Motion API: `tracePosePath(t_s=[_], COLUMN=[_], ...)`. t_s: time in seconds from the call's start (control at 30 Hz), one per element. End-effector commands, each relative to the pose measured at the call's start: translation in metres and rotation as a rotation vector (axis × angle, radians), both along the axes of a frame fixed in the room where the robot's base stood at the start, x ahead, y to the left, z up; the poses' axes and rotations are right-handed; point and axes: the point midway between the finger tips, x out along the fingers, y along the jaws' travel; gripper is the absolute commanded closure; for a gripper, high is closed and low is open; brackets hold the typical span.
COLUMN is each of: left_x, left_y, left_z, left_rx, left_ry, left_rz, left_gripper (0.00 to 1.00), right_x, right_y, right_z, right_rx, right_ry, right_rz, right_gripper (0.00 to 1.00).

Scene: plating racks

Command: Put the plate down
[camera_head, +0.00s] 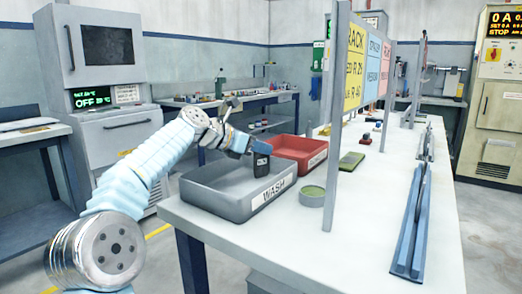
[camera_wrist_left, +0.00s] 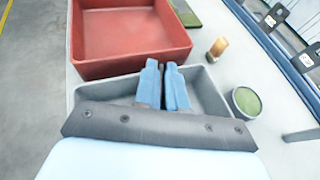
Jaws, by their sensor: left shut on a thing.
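A small dark plate (camera_head: 262,159) with a pale mark hangs upright from my left gripper (camera_head: 243,146), above the grey tray labelled WASH (camera_head: 205,202). The gripper is shut on the plate's upper part. In the left wrist view the two blue fingers (camera_wrist_left: 164,68) are close together over the grey tray (camera_wrist_left: 213,92). The plate cannot be made out there. From these views I cannot tell whether the plate touches the tray. My right gripper is not in view.
A red tray (camera_head: 284,147) stands behind the grey one. A round green-topped dish (camera_head: 311,194) and a green pad (camera_head: 351,161) are to the right. A grey post (camera_head: 335,120) holds sign panels. A blue rack (camera_head: 408,235) lies along the table's right side.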

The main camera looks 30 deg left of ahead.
Motion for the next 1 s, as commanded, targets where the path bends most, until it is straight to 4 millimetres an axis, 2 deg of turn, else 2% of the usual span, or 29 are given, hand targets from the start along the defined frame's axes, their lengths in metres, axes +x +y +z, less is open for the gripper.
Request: tracePosePath(t_s=[0.17,0.2,0.33,0.67,0.77,1.0], left_x=[0.000,0.000,0.000,0.000,-0.009,-0.054], left_y=[0.000,0.000,0.000,0.000,0.006,0.028], left_z=[-0.003,-0.002,-0.002,0.002,0.005,0.025], left_rx=[0.000,0.001,0.001,0.000,0.002,0.004], left_ry=[0.000,0.001,0.001,0.000,-0.001,-0.002], left_rz=[0.001,0.001,0.001,0.000,0.005,0.005], left_gripper=[1.00,0.86,0.66,0.65,0.65,0.65], right_x=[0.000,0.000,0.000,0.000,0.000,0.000], right_y=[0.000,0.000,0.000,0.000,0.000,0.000], right_z=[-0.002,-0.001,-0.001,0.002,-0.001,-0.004], right_rx=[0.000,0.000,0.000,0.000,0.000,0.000], right_ry=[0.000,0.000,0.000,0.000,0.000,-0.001], right_rz=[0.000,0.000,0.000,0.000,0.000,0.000], right_gripper=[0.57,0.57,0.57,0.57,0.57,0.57])
